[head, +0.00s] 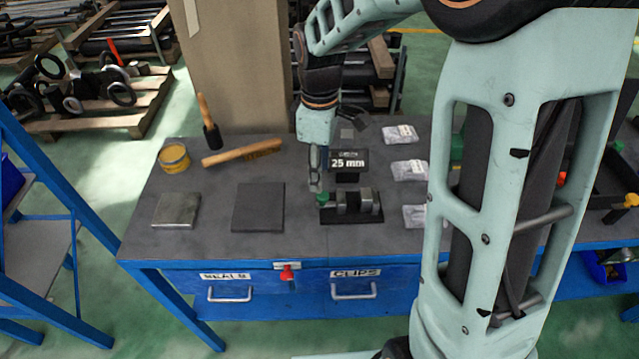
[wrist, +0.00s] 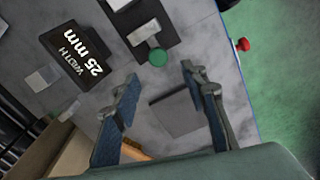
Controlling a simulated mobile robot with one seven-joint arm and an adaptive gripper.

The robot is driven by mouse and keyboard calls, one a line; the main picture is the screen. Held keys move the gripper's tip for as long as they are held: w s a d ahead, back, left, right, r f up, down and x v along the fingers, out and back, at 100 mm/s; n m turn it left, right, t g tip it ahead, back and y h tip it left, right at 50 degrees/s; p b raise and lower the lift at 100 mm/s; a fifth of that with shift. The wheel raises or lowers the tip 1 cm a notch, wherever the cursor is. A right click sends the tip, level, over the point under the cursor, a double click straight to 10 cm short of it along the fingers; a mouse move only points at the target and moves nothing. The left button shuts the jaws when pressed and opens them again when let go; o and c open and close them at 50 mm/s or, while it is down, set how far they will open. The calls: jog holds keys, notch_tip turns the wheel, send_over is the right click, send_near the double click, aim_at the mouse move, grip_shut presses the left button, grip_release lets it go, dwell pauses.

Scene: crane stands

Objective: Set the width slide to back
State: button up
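The width slide is a dark base (head: 352,216) with grey metal blocks (head: 365,199) on it and a green knob (head: 322,200) at its left end. A black sign (head: 348,162) behind it reads 25 mm. In the wrist view the green knob (wrist: 157,57) lies just beyond my fingertips, between their lines, and the sign (wrist: 75,52) reads WIDTH 25 mm. My gripper (head: 317,184) points down above the knob end; its fingers (wrist: 160,73) are apart with nothing between them. I cannot tell whether a finger touches the knob.
A dark square plate (head: 258,208), a metal plate (head: 176,211), a wooden brush (head: 242,153) and a yellow tin (head: 174,159) lie left on the table. Clear bags (head: 408,170) lie to the right. A red knob (head: 287,273) is on the blue front edge.

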notch_tip(320, 180, up, 6)
jog(key=shift+f, duration=0.2)
dwell(0.4)
